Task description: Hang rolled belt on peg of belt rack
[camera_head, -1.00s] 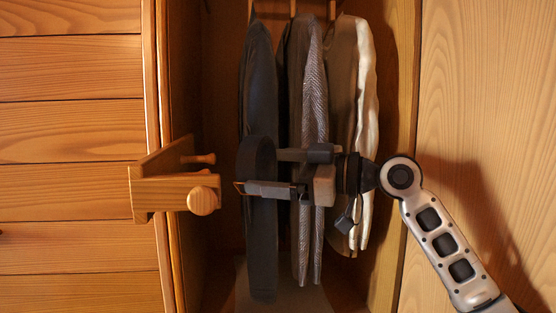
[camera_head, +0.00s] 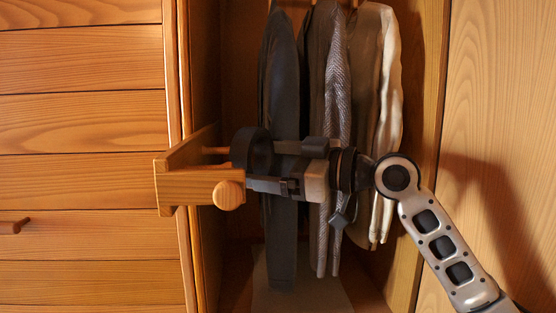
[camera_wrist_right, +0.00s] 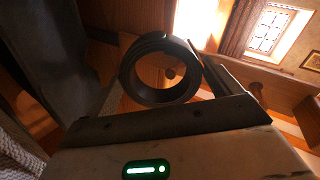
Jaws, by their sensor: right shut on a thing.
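The rolled belt is a dark ring (camera_head: 252,148) held in my right gripper (camera_head: 262,168), which is shut on it in front of the open cabinet. The wooden belt rack (camera_head: 190,188) is at the cabinet's left edge, with a round-ended peg (camera_head: 229,194) and a farther peg (camera_head: 214,150). The belt's left edge meets the farther peg's end in the head view. In the right wrist view, a round peg end (camera_wrist_right: 170,73) shows through the belt's hole (camera_wrist_right: 124,75). I cannot tell whether the belt is around the peg. My left gripper is not in view.
Hanging clothes, dark (camera_head: 281,90), patterned (camera_head: 337,110) and pale (camera_head: 390,70), fill the cabinet behind my right gripper. Wooden panels stand on the left (camera_head: 80,120) and right (camera_head: 500,80). A small handle (camera_head: 14,226) sticks out at far left.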

